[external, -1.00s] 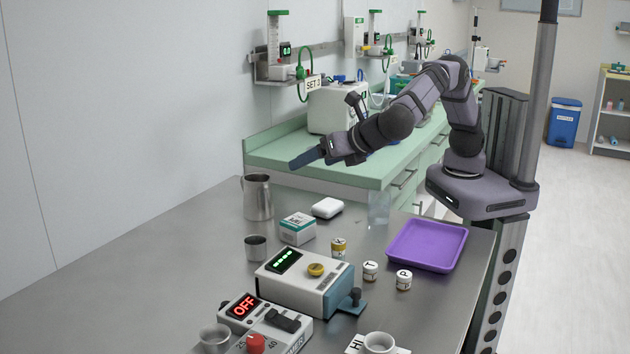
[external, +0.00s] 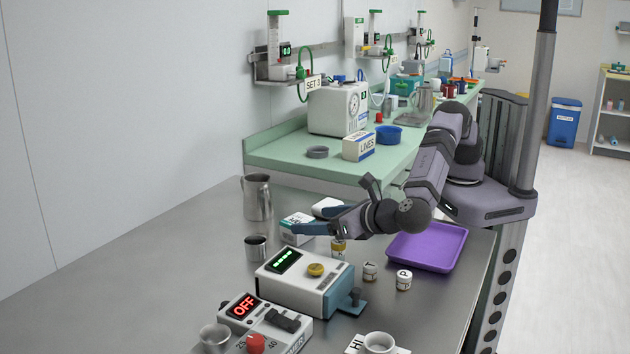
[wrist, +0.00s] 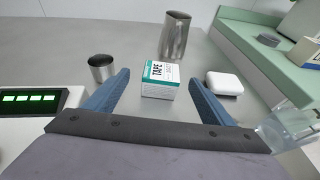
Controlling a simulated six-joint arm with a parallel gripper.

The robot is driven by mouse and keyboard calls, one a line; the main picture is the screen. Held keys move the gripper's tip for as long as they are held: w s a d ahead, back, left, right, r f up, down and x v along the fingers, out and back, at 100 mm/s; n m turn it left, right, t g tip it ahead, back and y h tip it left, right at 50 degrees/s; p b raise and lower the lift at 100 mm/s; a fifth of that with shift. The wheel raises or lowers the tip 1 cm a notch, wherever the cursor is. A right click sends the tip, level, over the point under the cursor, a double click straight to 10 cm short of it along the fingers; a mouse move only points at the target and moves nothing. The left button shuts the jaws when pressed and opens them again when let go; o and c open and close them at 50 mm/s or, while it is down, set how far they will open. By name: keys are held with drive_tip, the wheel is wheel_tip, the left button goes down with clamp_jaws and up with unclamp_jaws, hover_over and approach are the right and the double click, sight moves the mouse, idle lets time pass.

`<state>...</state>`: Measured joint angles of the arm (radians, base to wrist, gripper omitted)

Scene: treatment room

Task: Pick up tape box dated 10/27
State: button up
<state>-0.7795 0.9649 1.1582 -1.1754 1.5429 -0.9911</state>
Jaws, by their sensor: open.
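The tape box (wrist: 160,79) is a small white carton with a green top edge and the word TAPE on its side. In the wrist view it stands on the steel table between my open fingers and beyond their tips. The date on it is too small to read. In the external view the tape box (external: 289,236) is partly hidden behind my gripper (external: 303,229). I cannot tell whether a finger touches the box.
A steel pitcher (external: 257,197) and a small metal cup (external: 256,247) stand left of the box. A white case (wrist: 225,83) lies to its right. A device with a green display (external: 303,283) stands in front. A purple tray (external: 427,246) is at the right.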

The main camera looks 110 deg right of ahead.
sight(298, 220)
drive_tip(key=shift+f, duration=0.2)
drive_tip(key=shift+p+x, duration=0.85)
drive_tip(key=shift+x, duration=2.85)
drive_tip(key=shift+s, duration=0.25)
drive_tip(key=c, duration=1.2)
